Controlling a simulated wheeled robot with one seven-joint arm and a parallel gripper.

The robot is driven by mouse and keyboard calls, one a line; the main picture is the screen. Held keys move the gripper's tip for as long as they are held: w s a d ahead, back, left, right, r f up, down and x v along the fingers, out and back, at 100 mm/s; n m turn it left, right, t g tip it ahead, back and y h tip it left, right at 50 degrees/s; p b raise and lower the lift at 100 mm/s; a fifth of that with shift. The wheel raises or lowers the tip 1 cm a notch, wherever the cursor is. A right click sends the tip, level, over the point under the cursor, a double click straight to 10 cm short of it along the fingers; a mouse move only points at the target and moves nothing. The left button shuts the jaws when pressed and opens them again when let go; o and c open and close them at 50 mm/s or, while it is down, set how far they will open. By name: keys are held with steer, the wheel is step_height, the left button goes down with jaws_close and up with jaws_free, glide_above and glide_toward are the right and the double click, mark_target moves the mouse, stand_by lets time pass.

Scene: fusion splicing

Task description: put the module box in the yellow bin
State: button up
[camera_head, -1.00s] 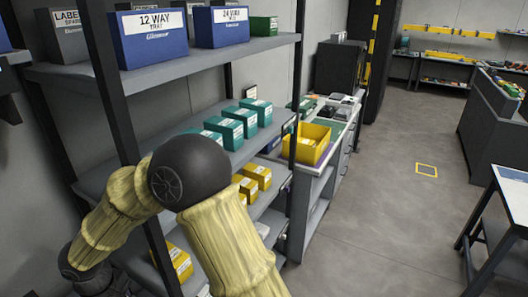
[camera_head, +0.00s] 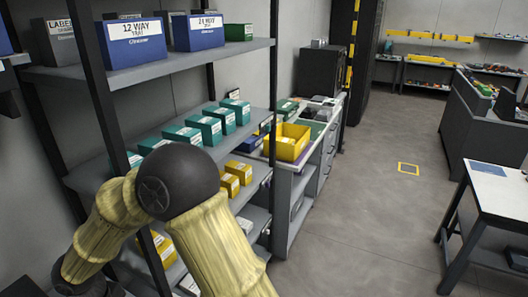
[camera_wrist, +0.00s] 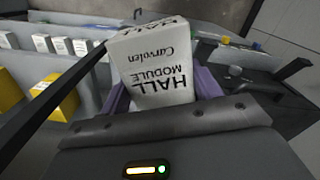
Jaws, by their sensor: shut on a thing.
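The module box (camera_wrist: 160,75) is a white carton printed HALL MODULE, seen in the wrist view. My gripper (camera_wrist: 162,92) is shut on it, with purple fingers on either side of the box. The gripper and box are not visible in the head view, where only my arm shows at the lower left. The yellow bin (camera_head: 275,149) stands on the workbench past the right end of the shelving, with something small and pale inside.
The shelving (camera_head: 165,66) holds blue, teal and yellow boxes (camera_head: 240,172) close to my arm. The workbench (camera_head: 287,185) adjoins its right end. A white-topped table (camera_head: 495,193) stands at the right. The floor (camera_head: 370,235) between is clear.

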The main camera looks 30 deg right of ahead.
steer(key=w+d+f+m+b, duration=0.1)
steer(key=d+f+m+b, duration=0.1)
steer(key=d+f, duration=0.6)
steer(key=w+d+f+m+b, duration=0.1)
steer(key=d+f+m, duration=0.4)
steer(key=f, duration=1.5)
steer(key=w+d+f+m+b, duration=0.1)
steer(key=d+f+m+b, duration=0.2)
steer(key=d+f, duration=0.9)
step_height(320, 180, down, 3)
steer(key=shift+w+r+m+b, duration=0.15)
steer(key=shift+w+m+b, duration=0.15)
steer(key=shift+b, duration=0.05)
steer(key=shift+d, duration=0.1)
